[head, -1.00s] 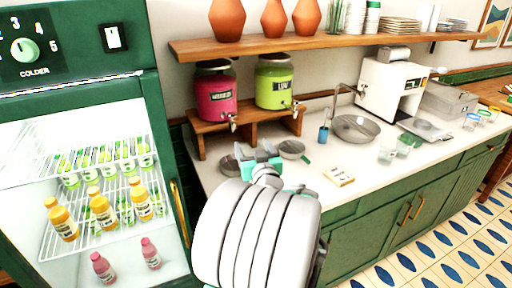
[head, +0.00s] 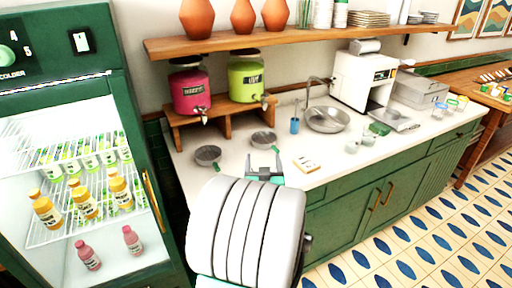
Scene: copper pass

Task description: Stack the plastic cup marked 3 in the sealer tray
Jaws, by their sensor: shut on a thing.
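My gripper (head: 265,163) is over the near part of the counter, beyond my white arm link. It is shut on a pale, see-through thing that is hard to make out; no mark on it can be read. The white sealer machine (head: 355,80) stands at the back right of the counter. A grey tray (head: 402,124) lies at its front, well to the right of my gripper. Two small clear cups (head: 352,147) (head: 368,138) stand on the counter left of the tray. Their marks are too small to read. A green item (head: 380,129) is beside the tray.
Two dark pans (head: 208,155) (head: 263,139) lie near my gripper. A white card (head: 306,163), a blue cup (head: 294,125) and a sink (head: 327,119) are to the right. Pink and green dispensers (head: 190,92) (head: 245,80) stand behind. A shelf (head: 300,33) hangs above. An open fridge (head: 75,170) is left.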

